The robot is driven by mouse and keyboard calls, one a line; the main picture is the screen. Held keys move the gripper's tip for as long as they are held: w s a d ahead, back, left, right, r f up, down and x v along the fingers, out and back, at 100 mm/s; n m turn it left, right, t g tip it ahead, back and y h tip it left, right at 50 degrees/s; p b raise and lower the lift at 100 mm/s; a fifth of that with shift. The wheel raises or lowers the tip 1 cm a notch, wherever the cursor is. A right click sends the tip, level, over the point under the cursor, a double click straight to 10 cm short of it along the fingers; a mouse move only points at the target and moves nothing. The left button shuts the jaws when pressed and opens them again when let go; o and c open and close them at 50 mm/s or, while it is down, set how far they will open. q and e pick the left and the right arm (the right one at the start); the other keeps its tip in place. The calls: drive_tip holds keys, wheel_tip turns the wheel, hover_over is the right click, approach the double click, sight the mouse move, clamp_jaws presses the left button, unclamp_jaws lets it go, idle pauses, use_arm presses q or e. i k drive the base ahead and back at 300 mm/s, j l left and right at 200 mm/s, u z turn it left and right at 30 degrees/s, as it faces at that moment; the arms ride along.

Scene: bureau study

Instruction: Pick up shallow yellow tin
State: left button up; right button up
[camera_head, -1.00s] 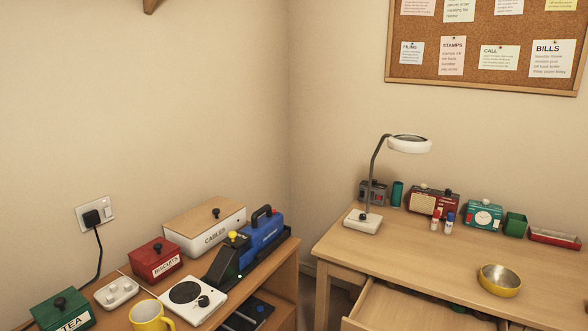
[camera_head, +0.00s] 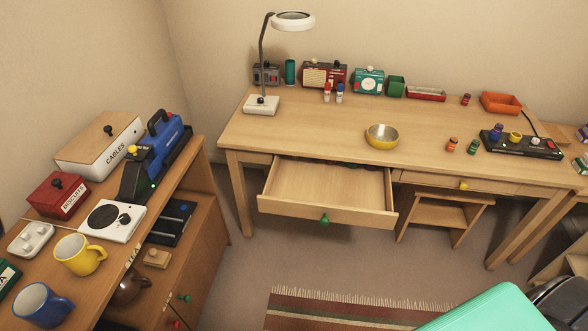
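A shallow round yellow tin (camera_head: 382,137) with a bare metal inside stands open side up on the wooden desk (camera_head: 330,131), right of the desk's middle-left part and above the open drawer. Nothing touches it. Neither of my grippers shows in the view, so I cannot see whether either is open or shut.
The desk's left drawer (camera_head: 327,196) is pulled out. A lamp (camera_head: 262,104) stands at the desk's back left. A striped rug (camera_head: 340,312) lies on the floor.

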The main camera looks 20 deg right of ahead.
sight(380, 136)
drive_tip(key=z, duration=1.3)
